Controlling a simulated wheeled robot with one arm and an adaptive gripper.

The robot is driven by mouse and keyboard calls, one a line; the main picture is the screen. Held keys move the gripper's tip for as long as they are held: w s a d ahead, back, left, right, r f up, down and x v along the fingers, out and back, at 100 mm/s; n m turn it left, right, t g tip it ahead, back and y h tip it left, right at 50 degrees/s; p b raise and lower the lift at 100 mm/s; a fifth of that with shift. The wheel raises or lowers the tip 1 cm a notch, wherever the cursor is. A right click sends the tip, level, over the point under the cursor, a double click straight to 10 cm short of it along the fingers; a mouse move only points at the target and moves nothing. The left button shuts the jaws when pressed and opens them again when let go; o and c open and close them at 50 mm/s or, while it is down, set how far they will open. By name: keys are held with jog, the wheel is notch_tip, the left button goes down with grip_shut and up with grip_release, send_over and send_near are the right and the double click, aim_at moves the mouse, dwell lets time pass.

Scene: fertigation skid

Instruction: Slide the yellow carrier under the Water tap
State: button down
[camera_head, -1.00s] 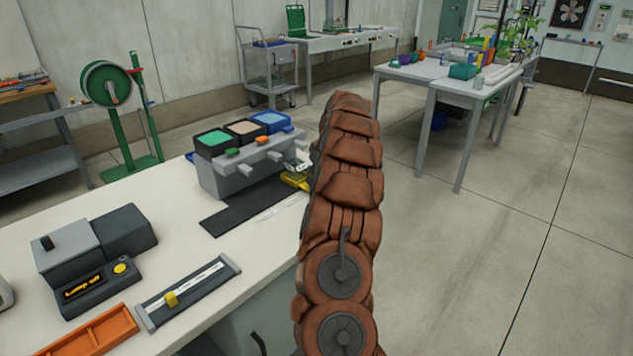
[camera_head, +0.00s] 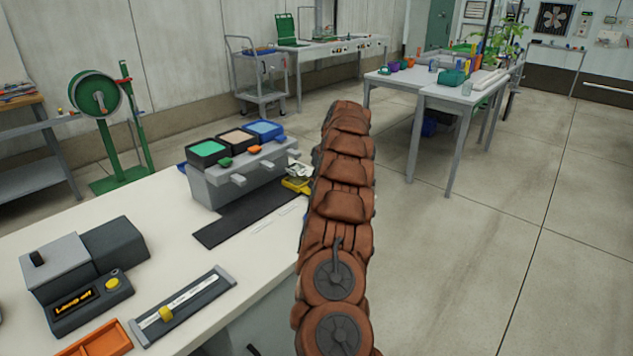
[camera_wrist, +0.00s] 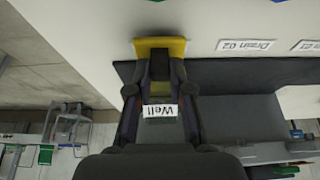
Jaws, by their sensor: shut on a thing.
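The yellow carrier (camera_head: 297,185) is at the right end of the dark strip (camera_head: 225,229) on the bench, partly hidden by my arm. In the wrist view the yellow carrier (camera_wrist: 176,43) is at the tips of my gripper (camera_wrist: 160,62), which is shut on it. A label reading "Well" (camera_wrist: 160,112) shows upside down between the fingers; I cannot tell what it is fixed to. A grey tap block (camera_head: 213,192) stands behind the strip with several spouts facing it. No label on the taps is readable, so I cannot tell which is Water.
Green, beige and blue tanks top the tap block. A grey lamp box (camera_head: 78,275), a gauge with a yellow slider (camera_head: 183,305) and an orange tray (camera_head: 98,340) occupy the front left bench. The floor at right is clear.

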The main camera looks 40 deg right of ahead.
jog(key=c, duration=1.3)
grip_release()
jog(key=shift+d+r, duration=0.1)
jog(key=shift+d, duration=0.2)
jog(key=shift+o, duration=1.3)
jog(key=shift+a, duration=0.1)
jog(key=v, duration=1.1)
jog(key=shift+s+r, duration=0.25)
jog(key=shift+r, duration=0.1)
